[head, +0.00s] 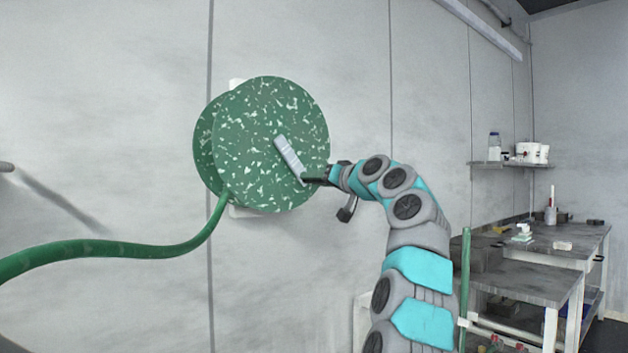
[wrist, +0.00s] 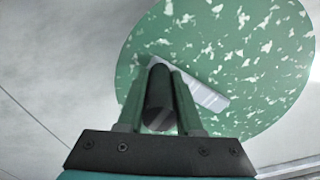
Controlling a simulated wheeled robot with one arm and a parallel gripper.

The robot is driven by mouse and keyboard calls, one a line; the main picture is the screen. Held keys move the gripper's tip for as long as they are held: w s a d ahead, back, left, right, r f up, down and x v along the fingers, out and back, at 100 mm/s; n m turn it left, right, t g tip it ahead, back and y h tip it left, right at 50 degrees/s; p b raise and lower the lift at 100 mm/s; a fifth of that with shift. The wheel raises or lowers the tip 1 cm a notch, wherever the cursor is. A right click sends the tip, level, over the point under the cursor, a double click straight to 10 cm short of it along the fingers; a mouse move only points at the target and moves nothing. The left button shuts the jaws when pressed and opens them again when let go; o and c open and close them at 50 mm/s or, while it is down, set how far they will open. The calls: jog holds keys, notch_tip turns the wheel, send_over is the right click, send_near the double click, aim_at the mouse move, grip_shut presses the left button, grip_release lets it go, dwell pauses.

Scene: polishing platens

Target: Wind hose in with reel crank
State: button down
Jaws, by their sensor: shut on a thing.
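The hose reel (head: 262,120) is a pair of green speckled discs mounted on the wall in the head view. A light grey crank arm (head: 289,158) lies across its front disc, slanting down to the right. My gripper (head: 312,180) is at the crank's lower right end. In the wrist view my gripper (wrist: 161,100) is shut on the dark crank handle (wrist: 160,98), which sits between the two green fingers. The crank arm also shows behind the fingers (wrist: 203,92). The green hose (head: 120,249) leaves the reel's bottom and sags away to the left; its far end is out of view.
Workbenches (head: 545,248) with small items stand at the right, below a wall shelf (head: 512,164) with white containers. A green upright post (head: 465,285) stands just right of my arm. The wall around the reel is clear.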

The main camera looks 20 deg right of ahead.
jog(key=c, duration=0.6)
grip_release()
jog(key=shift+d, duration=0.1)
jog(key=shift+b+v, duration=1.95)
jog(key=shift+v, duration=1.95)
